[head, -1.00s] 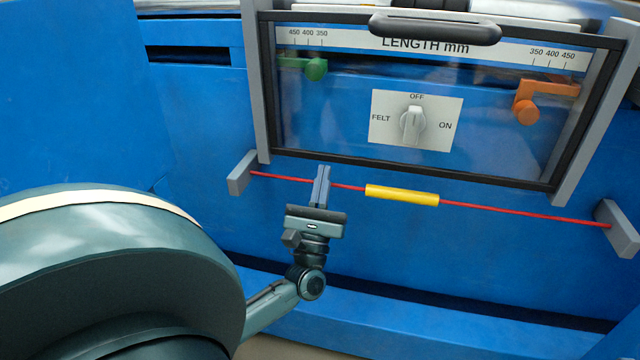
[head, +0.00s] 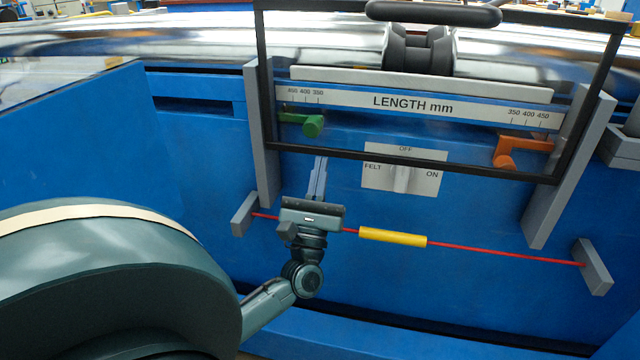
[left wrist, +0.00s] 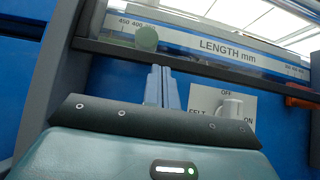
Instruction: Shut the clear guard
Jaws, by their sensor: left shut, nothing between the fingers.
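The clear guard is a see-through pane in a black frame (head: 400,157) with a black bar handle (head: 433,12) at its top. In the head view it stands raised: its lower bar crosses between the LENGTH scale and the red rod, well above the lower ends of the grey side posts. The bar also crosses the left wrist view (left wrist: 110,50). My left gripper (head: 319,160) is shut and empty, fingers pointing up, its tips close to the left part of the lower bar; I cannot tell whether they touch. My right gripper is not in view.
A grey knob (head: 402,180) marked OFF, FELT and ON sits below the bar. A green stop (head: 312,126) and an orange stop (head: 505,152) show at the scale. A red rod (head: 500,252) with a yellow sleeve (head: 393,237) runs across the front, near my left gripper.

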